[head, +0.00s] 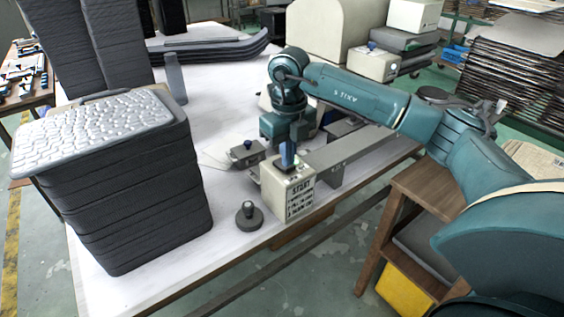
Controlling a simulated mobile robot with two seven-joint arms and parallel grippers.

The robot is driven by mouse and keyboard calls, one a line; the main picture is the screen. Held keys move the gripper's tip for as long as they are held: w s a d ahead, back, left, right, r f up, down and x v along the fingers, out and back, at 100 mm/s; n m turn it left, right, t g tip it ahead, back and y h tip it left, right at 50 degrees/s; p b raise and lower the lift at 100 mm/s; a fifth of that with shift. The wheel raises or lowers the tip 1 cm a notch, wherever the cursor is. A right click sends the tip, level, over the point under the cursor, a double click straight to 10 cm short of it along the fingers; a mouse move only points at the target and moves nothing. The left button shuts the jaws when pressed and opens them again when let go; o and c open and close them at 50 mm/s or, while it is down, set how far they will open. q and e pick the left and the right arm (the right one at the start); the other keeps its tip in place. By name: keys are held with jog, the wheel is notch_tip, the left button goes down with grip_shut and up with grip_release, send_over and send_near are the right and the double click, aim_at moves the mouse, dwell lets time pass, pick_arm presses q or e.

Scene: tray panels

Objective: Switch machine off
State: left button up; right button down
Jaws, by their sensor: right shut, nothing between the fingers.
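A cream control box (298,195) with "START" and smaller lettering on its front stands near the front edge of the white table. My right arm reaches in from the right, and my right gripper (287,158) points down at the top of this box. Its fingers are shut and empty, at or just above the box top; I cannot tell whether they touch it. The gripper hides part of the box top, so no switch shows clearly there. A grey machine part (345,150) extends behind and right of the box. My left gripper is not in view.
A tall stack of dark trays (150,215) stands on the table at left. A round dark knob piece (249,216) sits left of the box, and a small grey block (247,152) behind it. A wooden stool (425,190) stands at right below my arm.

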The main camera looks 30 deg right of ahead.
jog(key=shift+f, duration=0.4)
jog(key=shift+r+p, duration=2.4)
jog(key=shift+r, duration=1.1)
